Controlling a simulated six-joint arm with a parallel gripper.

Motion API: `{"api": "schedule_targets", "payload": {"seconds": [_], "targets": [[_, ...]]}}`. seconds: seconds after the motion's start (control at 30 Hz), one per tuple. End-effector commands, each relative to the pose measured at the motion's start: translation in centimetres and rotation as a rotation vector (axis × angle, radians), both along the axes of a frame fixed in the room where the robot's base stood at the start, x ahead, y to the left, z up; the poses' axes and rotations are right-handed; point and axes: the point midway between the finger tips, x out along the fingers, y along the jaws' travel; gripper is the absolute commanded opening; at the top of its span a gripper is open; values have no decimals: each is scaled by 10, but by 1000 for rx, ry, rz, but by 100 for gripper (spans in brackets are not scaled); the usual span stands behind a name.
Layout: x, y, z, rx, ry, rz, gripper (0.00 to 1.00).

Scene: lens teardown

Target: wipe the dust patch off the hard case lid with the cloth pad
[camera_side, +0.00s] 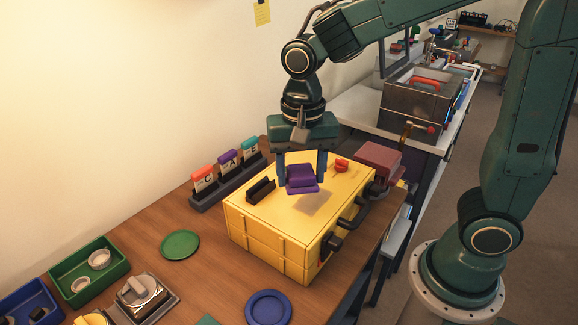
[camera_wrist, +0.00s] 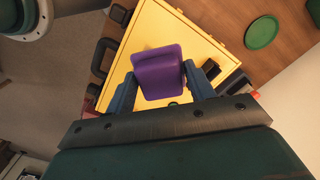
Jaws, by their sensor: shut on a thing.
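The yellow hard case (camera_side: 270,240) stands shut on the wooden bench, its flat lid (camera_side: 262,211) facing up. The lid also fills the middle of the wrist view (camera_wrist: 150,30). My gripper (camera_side: 303,181) is shut on the purple cloth pad (camera_side: 301,184), which shows between the two blue fingers in the wrist view (camera_wrist: 158,74). The pad appears to be a little above the lid, near its middle. A dull brownish patch (camera_side: 318,201) lies on the lid just right of the pad; I cannot tell whether it is dust or shadow. The pad hides the lid under it.
A black block (camera_side: 261,189) and a small red piece (camera_side: 341,165) are on the lid. A rack of lettered cards (camera_side: 228,172) stands behind the case. A green disc (camera_side: 180,245), a blue dish (camera_side: 268,307) and a green tray (camera_side: 90,271) lie to the left and front.

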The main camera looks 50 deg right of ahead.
Motion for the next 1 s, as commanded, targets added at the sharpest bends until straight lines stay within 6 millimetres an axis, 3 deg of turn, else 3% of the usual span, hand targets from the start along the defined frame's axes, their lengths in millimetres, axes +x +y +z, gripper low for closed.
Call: {"api": "schedule_targets", "payload": {"seconds": [0.67,0.8,0.83,1.0], "targets": [[-1,0,-60,-1,4,2,35],[0,-2,-80,-1,6,0,33],[1,-6,-73,1,-2,-2,33],[1,-21,-75,0,0,-3,29]]}}
